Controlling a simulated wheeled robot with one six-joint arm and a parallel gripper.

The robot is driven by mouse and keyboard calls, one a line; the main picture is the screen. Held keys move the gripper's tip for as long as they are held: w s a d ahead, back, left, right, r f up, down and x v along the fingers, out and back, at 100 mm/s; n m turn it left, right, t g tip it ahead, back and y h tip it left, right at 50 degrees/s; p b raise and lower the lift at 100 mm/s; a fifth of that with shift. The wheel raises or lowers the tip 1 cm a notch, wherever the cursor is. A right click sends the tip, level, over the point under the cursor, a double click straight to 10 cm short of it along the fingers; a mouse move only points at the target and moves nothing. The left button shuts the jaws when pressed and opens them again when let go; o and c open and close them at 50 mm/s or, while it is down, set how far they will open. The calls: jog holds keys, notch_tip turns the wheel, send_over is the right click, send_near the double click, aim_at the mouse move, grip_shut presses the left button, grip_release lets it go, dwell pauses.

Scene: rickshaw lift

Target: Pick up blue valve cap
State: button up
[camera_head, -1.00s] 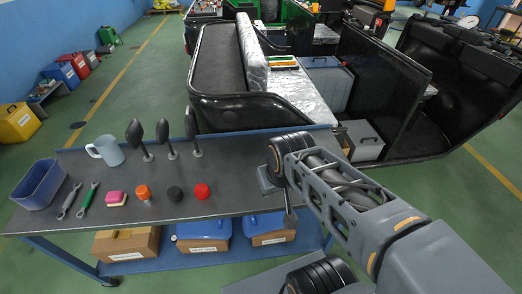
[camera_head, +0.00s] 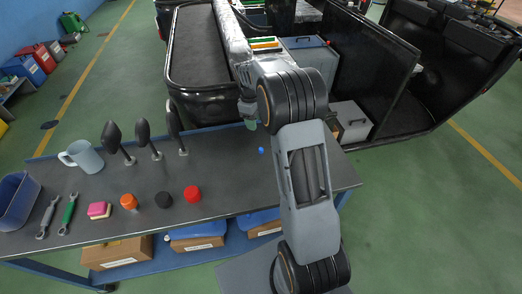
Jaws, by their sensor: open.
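The blue valve cap (camera_head: 261,150) is a small bright blue piece. It lies on the grey tabletop (camera_head: 233,182) right of the mirrors. My gripper (camera_head: 250,121) hangs above the back edge of the table, up and slightly left of the cap in the picture. It is open and apart from the cap. My arm links partly hide the fingers, and no object shows between them.
Three dark mirrors (camera_head: 144,138) stand left of the cap. A red cap (camera_head: 192,194), a black cap (camera_head: 163,200) and an orange cap (camera_head: 129,202) line the front. A mug (camera_head: 82,157) stands at left. The rickshaw (camera_head: 192,58) is behind the table.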

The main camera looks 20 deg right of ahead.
send_over(261, 149)
jog(key=w, duration=0.1)
notch_tip(261, 149, down, 9)
jog(key=shift+a+r, duration=0.1)
jog(key=shift+a, duration=0.05)
jog(key=shift+s+f+p, duration=0.2)
jog(key=shift+f+p, duration=0.15)
jog(key=shift+f, duration=1.1)
jog(key=shift+s+f+p, duration=0.2)
jog(key=shift+f+p, duration=0.1)
jog(key=shift+f, duration=1.15)
jog(key=shift+c, duration=0.2)
jog(key=c, duration=0.8)
jog(key=shift+r, duration=0.15)
